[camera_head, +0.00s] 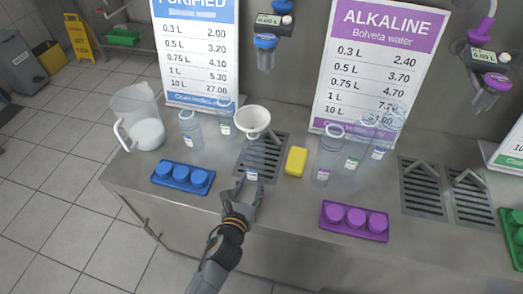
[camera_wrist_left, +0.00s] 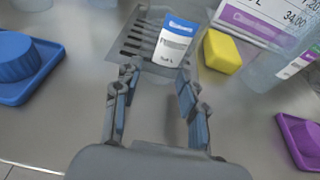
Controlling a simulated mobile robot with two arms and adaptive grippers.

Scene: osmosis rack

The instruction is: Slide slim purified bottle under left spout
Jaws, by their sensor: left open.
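A slim clear bottle with a blue-and-white label (camera_head: 251,174) stands at the front part of the left drain grate (camera_head: 268,150). Its label (camera_wrist_left: 176,42) also shows in the left wrist view, just beyond the fingertips; its clear body is hard to make out. My left gripper (camera_head: 244,189) is open on the near side of the bottle; its fingers (camera_wrist_left: 157,75) point at it. I cannot tell whether they touch it. The blue left spout (camera_head: 265,52) hangs above and behind the grate. My right gripper is not in view.
A white funnel (camera_head: 252,121) shows behind the bottle; its support is unclear. A yellow sponge (camera_head: 296,161) lies right of the grate. Blue caps (camera_head: 183,178) and purple caps (camera_head: 354,220) sit in trays. Clear bottles (camera_head: 190,129) and a pitcher (camera_head: 147,131) stand left; more bottles (camera_head: 328,155) stand right.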

